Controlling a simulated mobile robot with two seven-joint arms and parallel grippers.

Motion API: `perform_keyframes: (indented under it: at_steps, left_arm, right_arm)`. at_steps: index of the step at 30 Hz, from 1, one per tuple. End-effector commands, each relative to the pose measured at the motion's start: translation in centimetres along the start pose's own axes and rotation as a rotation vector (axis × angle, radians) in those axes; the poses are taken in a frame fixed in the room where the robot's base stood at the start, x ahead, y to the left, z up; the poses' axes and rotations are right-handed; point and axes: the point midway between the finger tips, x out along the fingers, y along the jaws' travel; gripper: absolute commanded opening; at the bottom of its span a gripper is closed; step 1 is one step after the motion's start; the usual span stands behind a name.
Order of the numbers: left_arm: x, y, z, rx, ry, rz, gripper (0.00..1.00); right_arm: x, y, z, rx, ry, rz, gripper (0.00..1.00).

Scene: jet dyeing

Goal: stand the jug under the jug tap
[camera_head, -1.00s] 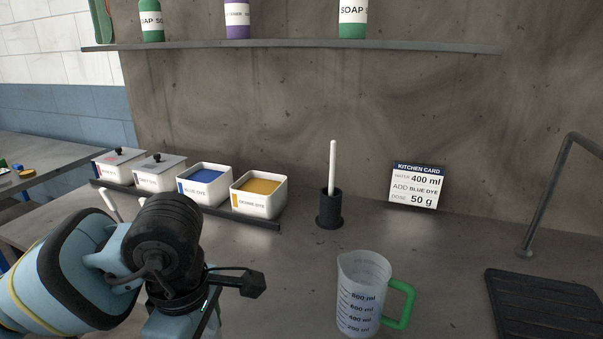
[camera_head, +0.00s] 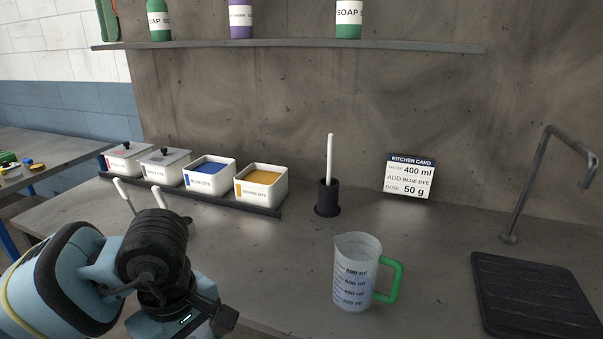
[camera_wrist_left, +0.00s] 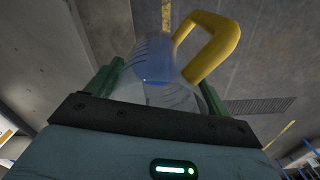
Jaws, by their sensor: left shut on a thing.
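A clear jug with a yellow handle (camera_wrist_left: 214,48) is between the green fingers of my left gripper (camera_wrist_left: 158,88) in the left wrist view. The gripper is shut on it. In the head view my left arm is at the lower left, and its fingers and this jug are hidden or out of frame. A second, translucent measuring jug with a green handle (camera_head: 356,272) stands upright on the counter, apart from my arm. A grey bent tap (camera_head: 523,195) rises at the right, beside a black ribbed mat (camera_head: 535,298). My right gripper is not in view.
Dye boxes, including blue (camera_head: 209,177) and yellow (camera_head: 261,188), line the left back. A black holder with a white rod (camera_head: 327,197) and a kitchen card (camera_head: 409,177) stand behind the green-handled jug. The counter (camera_head: 430,265) is bare between that jug and the mat.

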Motion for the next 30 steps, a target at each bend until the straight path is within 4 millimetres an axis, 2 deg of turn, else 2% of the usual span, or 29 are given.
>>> perform_keyframes:
  at_steps: [18, 24, 30]
  left_arm:
    - [2.7, -3.2, -2.9, 0.778, 0.01, 0.001, 0.46]
    - [3.2, -3.9, -3.3, 0.914, 0.011, -0.001, 0.46]
    - [3.4, -4.0, -3.4, 0.952, 0.011, -0.001, 0.46]
  right_arm:
    - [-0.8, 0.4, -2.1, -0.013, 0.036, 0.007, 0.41]
    - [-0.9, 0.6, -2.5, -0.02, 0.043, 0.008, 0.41]
    - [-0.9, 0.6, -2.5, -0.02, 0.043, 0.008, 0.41]
